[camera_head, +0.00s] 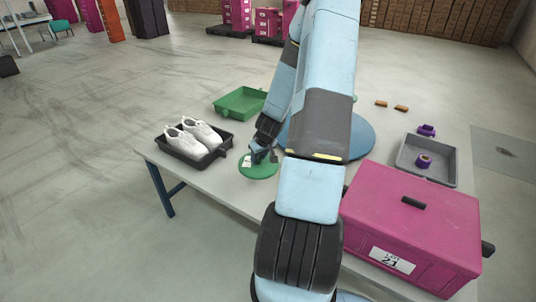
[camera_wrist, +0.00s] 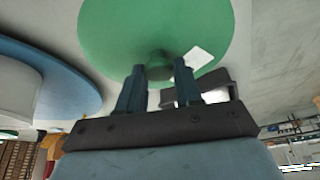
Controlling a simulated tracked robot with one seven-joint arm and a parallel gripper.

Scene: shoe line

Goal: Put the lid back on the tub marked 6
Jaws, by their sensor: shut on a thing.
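A round green lid (camera_head: 258,168) with a small knob and a white label is at the near edge of the table, just right of the shoe tray. It also fills the top of the wrist view (camera_wrist: 150,25). My gripper (camera_head: 262,150) is shut on the lid's knob, with one finger on each side of it in the wrist view (camera_wrist: 159,72). I cannot tell whether the lid touches the table. A white round-sided thing (camera_wrist: 15,92) stands on a blue disc (camera_wrist: 75,82) in the wrist view; no number shows on it. My arm hides it in the head view.
The blue disc (camera_head: 362,137) is partly behind my arm. A black tray (camera_head: 182,153) holds white shoes (camera_head: 200,131). A green tray (camera_head: 238,103) lies behind.

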